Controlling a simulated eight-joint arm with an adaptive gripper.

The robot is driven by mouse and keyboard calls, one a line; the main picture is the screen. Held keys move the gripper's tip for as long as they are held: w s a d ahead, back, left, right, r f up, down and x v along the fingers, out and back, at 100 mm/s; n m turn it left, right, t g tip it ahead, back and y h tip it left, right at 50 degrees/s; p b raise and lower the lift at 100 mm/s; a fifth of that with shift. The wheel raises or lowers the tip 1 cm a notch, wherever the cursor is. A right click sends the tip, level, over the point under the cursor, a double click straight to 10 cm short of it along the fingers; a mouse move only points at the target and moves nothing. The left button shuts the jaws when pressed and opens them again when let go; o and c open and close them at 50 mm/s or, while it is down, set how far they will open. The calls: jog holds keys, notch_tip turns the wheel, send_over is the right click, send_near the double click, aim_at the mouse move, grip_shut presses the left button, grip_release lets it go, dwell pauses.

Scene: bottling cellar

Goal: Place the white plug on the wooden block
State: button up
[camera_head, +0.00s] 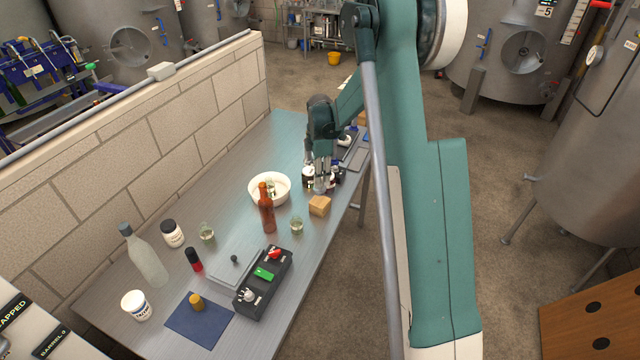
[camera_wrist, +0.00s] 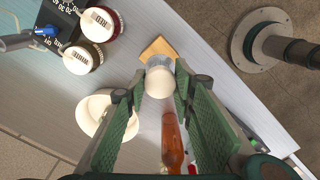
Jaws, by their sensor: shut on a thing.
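My gripper (camera_wrist: 160,76) is shut on a pale, round thing, which I take to be the white plug (camera_wrist: 160,82). It sits between the two green fingers in the wrist view, with a greyish rim at its far side. The wooden block (camera_wrist: 157,46) lies just beyond the plug in that view, partly overlapped by it. In the head view my gripper (camera_head: 320,186) is just behind and above the wooden block (camera_head: 319,206), and I cannot make out the plug between the fingers. The block's top looks bare. I cannot tell the height between plug and block.
A white bowl (camera_head: 284,184), a brown bottle (camera_head: 267,216) and a glass (camera_head: 296,225) stand left of the block. Small jars (camera_head: 308,178) stand close by my gripper; round tops (camera_wrist: 100,22) show in the wrist view. A black switch box (camera_head: 262,283) lies nearer the front.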

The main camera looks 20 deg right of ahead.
jog(key=shift+f, duration=1.8)
jog(key=shift+f, duration=0.15)
jog(key=o, duration=0.9)
jog(key=shift+r, duration=0.2)
jog(key=shift+r, duration=6)
jog(key=shift+r, duration=0.1)
